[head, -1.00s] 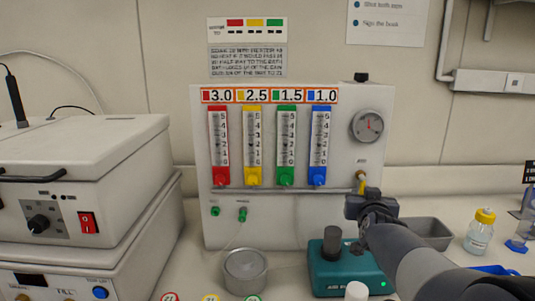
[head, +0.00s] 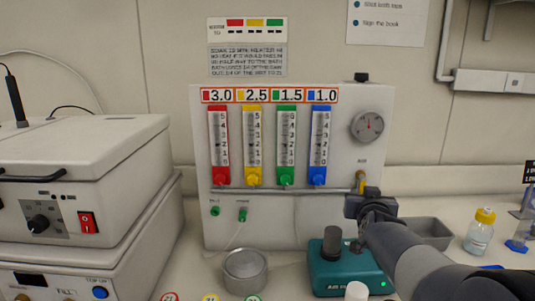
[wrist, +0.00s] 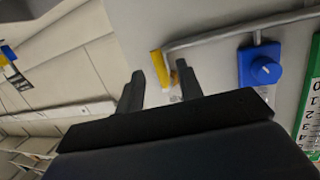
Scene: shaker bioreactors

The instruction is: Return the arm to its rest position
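My gripper (head: 364,203) is in front of the right side of the white flow-meter panel (head: 340,218), just below the yellow air valve handle (head: 361,188). In the wrist view my two dark fingers (wrist: 159,90) are spread apart with nothing held between them. The yellow handle (wrist: 158,63) and its brass fitting show beyond the fingertips, apart from them. My arm reaches in from the lower right of the head view.
A teal device (head: 338,277) and a metal cup (head: 245,271) stand below the panel. A grey tray (head: 428,232) and a yellow-capped bottle (head: 480,232) are to the right. White boxed equipment (head: 75,170) fills the left. A blue knob (wrist: 264,68) is near my gripper.

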